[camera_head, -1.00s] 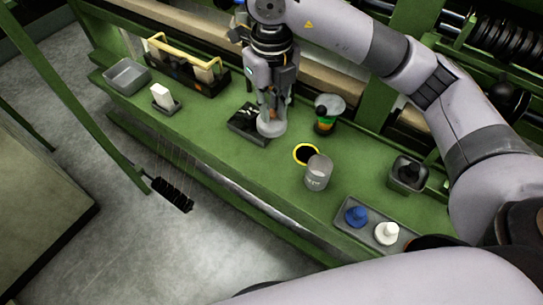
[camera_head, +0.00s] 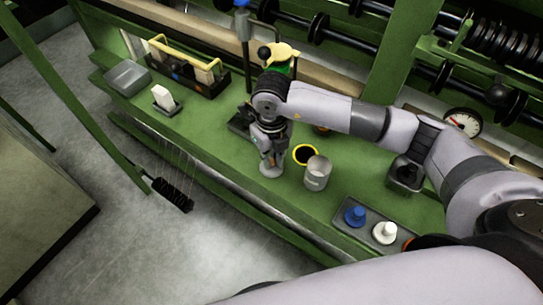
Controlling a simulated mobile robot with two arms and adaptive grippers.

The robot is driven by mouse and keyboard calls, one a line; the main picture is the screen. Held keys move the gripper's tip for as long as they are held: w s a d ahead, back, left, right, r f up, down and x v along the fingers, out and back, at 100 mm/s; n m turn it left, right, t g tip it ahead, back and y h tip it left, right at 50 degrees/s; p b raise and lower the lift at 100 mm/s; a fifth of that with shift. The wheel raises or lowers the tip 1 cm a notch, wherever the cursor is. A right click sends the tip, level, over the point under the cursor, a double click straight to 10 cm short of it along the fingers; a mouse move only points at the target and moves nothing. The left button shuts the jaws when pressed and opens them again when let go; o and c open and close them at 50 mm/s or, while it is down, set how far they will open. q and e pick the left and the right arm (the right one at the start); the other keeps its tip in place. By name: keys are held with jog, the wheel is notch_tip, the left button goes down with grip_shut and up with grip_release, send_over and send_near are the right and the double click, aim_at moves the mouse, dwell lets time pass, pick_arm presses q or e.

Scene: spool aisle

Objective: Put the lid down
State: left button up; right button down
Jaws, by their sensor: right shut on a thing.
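My right gripper (camera_head: 271,160) points down over the green bench, left of the open grey can (camera_head: 317,173). It is shut on the lid (camera_head: 270,171), a pale grey disc at its fingertips. The lid is low over the bench near its front edge; I cannot tell whether it touches the surface. The can stands upright, and its open top shows. My left gripper is not in view.
A yellow-rimmed black disc (camera_head: 305,154) lies behind the can. A grey tray (camera_head: 376,224) with blue and white pieces is at the right front. A black caddy with a yellow handle (camera_head: 186,56) and a grey bin (camera_head: 127,76) stand at the left.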

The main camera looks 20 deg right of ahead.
jog(key=shift+f, duration=0.15)
jog(key=shift+f, duration=0.15)
jog(key=c, duration=1.6)
grip_release()
jog(key=shift+o, duration=0.2)
jog(key=shift+r, duration=0.4)
notch_tip(320, 180, up, 12)
jog(key=b, duration=0.1)
jog(key=shift+f, duration=0.2)
